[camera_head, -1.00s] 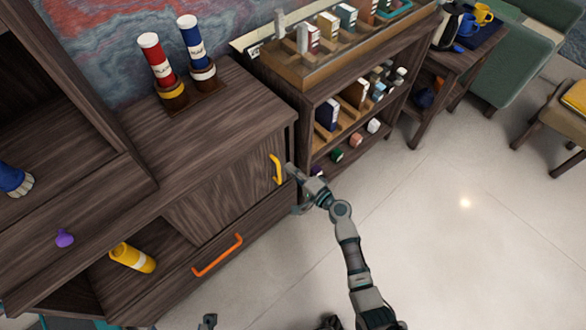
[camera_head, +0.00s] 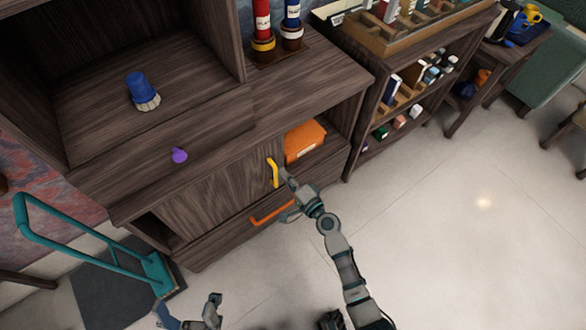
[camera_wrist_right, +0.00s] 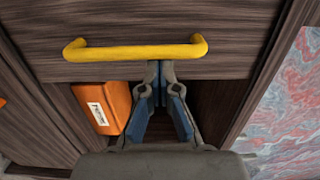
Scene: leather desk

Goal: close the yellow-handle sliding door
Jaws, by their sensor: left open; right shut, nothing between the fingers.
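The brown wooden sliding door (camera_head: 215,198) of the low cabinet stands between an open gap at its left (camera_head: 155,232) and an open bay at its right. Its yellow handle (camera_head: 272,172) is upright near the door's right edge; it also shows in the right wrist view (camera_wrist_right: 135,51). My right gripper (camera_head: 284,175) is shut and empty, its tips right beside the handle on its right side. In the right wrist view its fingertips (camera_wrist_right: 160,69) meet close to the handle's bar; contact is unclear. My left gripper (camera_head: 213,301) is open, low in front, away from the cabinet.
An orange box (camera_head: 304,141) lies in the bay right of the door. An orange-handled drawer (camera_head: 272,214) is below. A purple knob (camera_head: 179,155) and a blue brush (camera_head: 142,91) are above left. A teal trolley (camera_head: 90,245) stands at left. The floor at right is clear.

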